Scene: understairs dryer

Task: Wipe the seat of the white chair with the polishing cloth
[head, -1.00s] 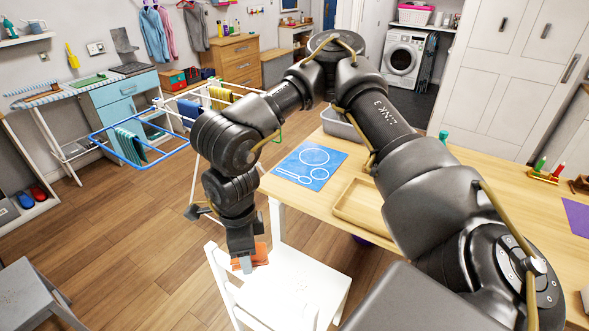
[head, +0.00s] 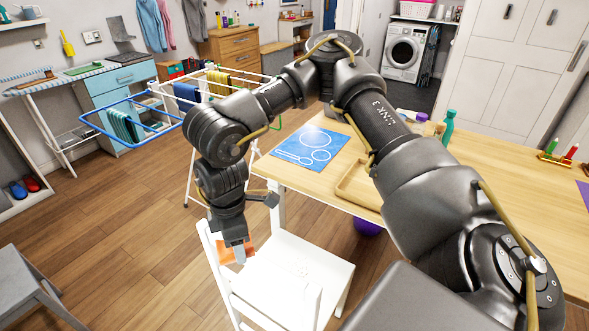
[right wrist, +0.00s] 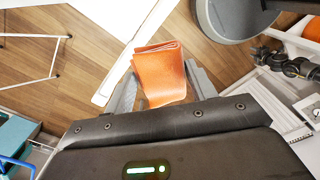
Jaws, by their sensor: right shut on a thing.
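The white chair's seat (head: 290,272) is in the lower middle of the head view, with its slatted backrest on the left and front. My right gripper (head: 240,258) points down by the backrest, at the left part of the seat. It is shut on the orange polishing cloth (head: 249,243). In the right wrist view the folded cloth (right wrist: 160,72) sticks out between the fingers of my right gripper (right wrist: 160,92). I cannot tell whether the cloth touches the seat. My left gripper is not in view.
A wooden table (head: 300,187) stands behind the chair, with a blue mat (head: 312,147), a wooden tray (head: 352,192) and a green bottle (head: 447,127). A drying rack (head: 195,125) stands behind left. A grey stool (head: 25,290) is at lower left; floor between is clear.

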